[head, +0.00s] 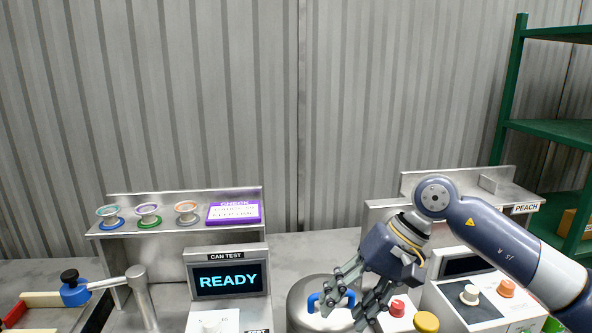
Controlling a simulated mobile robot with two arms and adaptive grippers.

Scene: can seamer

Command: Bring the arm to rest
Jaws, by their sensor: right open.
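My right gripper (352,298) comes in from the right, pointing down and to the left. Its fingers are apart and I see nothing held between them. It is in front of a round grey lidded vessel (303,292) with a blue handle (313,302), partly covering it. I cannot tell whether the fingers touch the handle. My left gripper is not in the picture.
A CAN TEST screen (229,279) reads READY, left of the vessel. A shelf (176,228) holds several coloured spools and a purple sign (234,212). A button panel (482,306) stands under my right arm. A green rack (513,90) is at right.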

